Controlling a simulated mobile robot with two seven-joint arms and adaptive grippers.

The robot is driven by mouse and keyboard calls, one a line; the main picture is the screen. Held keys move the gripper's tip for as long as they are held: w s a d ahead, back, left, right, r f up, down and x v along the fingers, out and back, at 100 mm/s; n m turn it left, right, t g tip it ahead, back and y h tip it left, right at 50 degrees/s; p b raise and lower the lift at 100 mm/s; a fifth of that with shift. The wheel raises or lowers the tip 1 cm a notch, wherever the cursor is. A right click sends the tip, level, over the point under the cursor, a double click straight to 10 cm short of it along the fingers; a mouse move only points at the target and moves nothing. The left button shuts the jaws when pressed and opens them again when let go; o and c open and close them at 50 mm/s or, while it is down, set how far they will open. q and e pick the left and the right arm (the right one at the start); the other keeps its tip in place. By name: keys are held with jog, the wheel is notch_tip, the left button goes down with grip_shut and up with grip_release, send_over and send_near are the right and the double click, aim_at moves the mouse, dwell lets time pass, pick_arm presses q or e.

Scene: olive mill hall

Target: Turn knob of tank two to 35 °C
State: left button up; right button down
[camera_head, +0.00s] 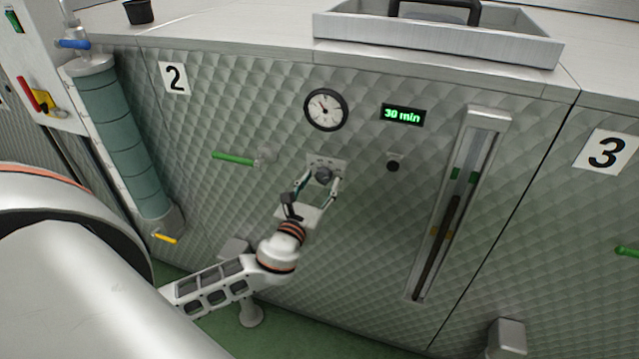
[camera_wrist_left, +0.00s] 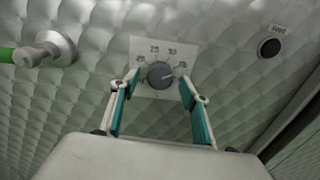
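The round grey knob (camera_head: 323,175) of tank two sits on a pale scale plate in the tank's quilted metal front, below the dial. It also shows in the left wrist view (camera_wrist_left: 159,74), with small numbers, 25 and 30 among them, above it on the plate (camera_wrist_left: 140,45). A pale mark shows at the knob's right side; its exact reading is too small to tell. My left gripper (camera_head: 321,179) is open, its fingers on either side of the knob. In the left wrist view a gap shows between each fingertip and the knob. My right gripper is not in view.
A green-handled valve (camera_head: 234,159) juts out left of the knob. A black button (camera_head: 393,164) is to the right, under a display (camera_head: 403,115) reading 30 min. A round dial (camera_head: 326,109) is above. A sight gauge (camera_head: 480,125) stands further right. A metal tray (camera_head: 430,45) lies on top.

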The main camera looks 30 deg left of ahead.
pick_arm(q)
jog(key=shift+s, duration=0.1)
jog(key=v, duration=1.1)
jog(key=shift+s+d, duration=0.2)
jog(key=shift+s, duration=0.2)
